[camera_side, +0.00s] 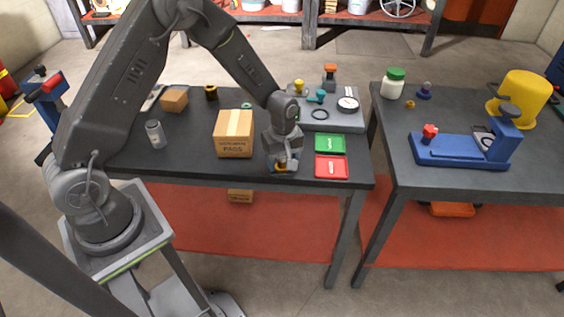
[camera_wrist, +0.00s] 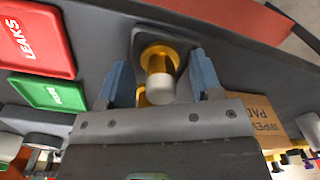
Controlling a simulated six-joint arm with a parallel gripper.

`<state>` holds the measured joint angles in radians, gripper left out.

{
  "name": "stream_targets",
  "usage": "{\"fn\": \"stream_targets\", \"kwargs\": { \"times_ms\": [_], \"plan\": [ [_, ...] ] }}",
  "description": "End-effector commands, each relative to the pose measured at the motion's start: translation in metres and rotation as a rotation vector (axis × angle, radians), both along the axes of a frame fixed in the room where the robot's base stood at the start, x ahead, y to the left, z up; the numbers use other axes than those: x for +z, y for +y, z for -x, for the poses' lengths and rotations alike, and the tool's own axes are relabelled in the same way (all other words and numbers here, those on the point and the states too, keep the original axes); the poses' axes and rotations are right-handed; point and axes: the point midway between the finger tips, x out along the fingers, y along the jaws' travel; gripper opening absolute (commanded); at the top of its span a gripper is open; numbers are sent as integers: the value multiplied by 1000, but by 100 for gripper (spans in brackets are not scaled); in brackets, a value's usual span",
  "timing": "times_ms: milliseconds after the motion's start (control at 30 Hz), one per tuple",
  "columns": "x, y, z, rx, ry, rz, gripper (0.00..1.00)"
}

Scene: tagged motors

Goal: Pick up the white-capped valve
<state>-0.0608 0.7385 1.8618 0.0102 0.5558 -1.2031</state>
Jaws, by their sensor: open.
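The white-capped valve (camera_wrist: 160,86) shows in the wrist view as a brass-yellow body with a pale white-grey cap, on or just above a dark surface. My gripper (camera_wrist: 161,80) is open, with one blue-grey finger on each side of the valve and a gap visible on both sides. In the side view my gripper (camera_side: 282,165) points down near the front edge of the left table, left of the red tray. A bit of yellow (camera_side: 282,164) shows between the fingers there; the rest of the valve is hidden by the gripper.
A cardboard box (camera_side: 234,134) stands close left of my gripper. A red tray (camera_side: 332,167) and a green tray (camera_side: 329,144) lie to its right. A grey platform (camera_side: 345,124) with several parts stands behind. The right table (camera_side: 430,125) carries a blue stand (camera_side: 460,151).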

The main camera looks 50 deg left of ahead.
Motion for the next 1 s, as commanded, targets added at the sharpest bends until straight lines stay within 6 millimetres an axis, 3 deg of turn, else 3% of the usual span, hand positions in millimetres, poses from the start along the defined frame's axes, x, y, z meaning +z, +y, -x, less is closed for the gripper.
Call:
{"fn": "stream_targets", "kwargs": {
  "times_ms": [67,633,1000],
  "plan": [
    [0,0,0,0,0,0,58],
    [1,0,0,0,1,0,4],
    [5,0,0,0,-1,0,2]
  ]
}}
